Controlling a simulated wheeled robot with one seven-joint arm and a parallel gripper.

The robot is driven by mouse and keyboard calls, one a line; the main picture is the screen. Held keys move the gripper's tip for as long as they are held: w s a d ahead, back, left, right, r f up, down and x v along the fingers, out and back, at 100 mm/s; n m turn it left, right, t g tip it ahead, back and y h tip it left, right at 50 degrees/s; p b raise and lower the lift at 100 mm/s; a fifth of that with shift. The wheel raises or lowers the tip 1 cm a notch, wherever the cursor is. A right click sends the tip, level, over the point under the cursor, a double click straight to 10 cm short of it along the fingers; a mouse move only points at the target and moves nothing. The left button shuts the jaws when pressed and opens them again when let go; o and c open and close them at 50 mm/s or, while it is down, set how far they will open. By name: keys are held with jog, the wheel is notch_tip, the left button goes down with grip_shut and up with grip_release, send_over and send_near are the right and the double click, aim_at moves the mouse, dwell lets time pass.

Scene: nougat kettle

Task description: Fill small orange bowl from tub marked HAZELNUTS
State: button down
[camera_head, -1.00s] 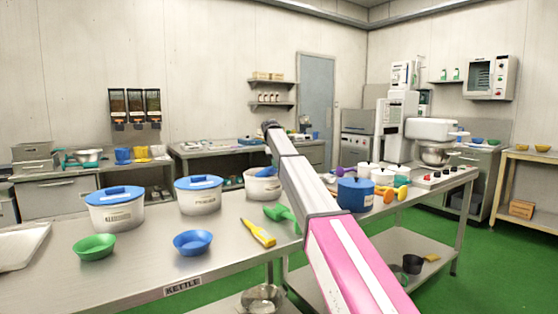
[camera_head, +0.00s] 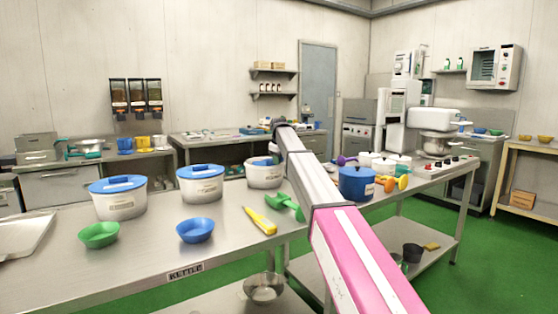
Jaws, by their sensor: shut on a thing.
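Three white tubs with blue on top stand on the near steel table: a left tub (camera_head: 119,204), a middle tub (camera_head: 202,189) and a third tub (camera_head: 265,175) partly behind my arm. Their labels are too small to read, so I cannot tell which is marked HAZELNUTS. No small orange bowl shows on the near table; small orange-yellow bowls (camera_head: 545,139) stand far right on a wooden-topped rack. My pink and grey arm reaches from the lower right towards the third tub. My gripper is hidden behind the arm, and what it holds does not show.
A green bowl (camera_head: 99,235), a blue bowl (camera_head: 195,230), a yellow-handled tool (camera_head: 261,221) and a green scoop (camera_head: 287,206) lie along the near table (camera_head: 150,254). A blue pot (camera_head: 357,184) and orange scoops (camera_head: 402,182) are right of my arm. Green floor is free at right.

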jog(key=shift+s+d+f+t+y, duration=0.4)
jog(key=shift+s+t+y, duration=0.15)
jog(key=shift+y, duration=0.25)
jog(key=shift+r, duration=0.3)
jog(key=shift+s+d+r, duration=0.1)
jog(key=shift+d+r, duration=0.15)
jog(key=shift+r, duration=0.65)
jog(key=shift+s+d+r, duration=0.1)
jog(key=shift+d+r, duration=0.15)
jog(key=shift+r, duration=0.65)
jog(key=shift+t+y, duration=0.35)
jog(key=shift+y, duration=0.05)
jog(key=shift+s+d+r, duration=0.1)
jog(key=shift+d+r, duration=0.05)
jog(key=shift+r, duration=1.3)
jog(key=shift+s+d+r, duration=0.1)
jog(key=shift+d+r, duration=0.05)
jog(key=shift+r, duration=1.25)
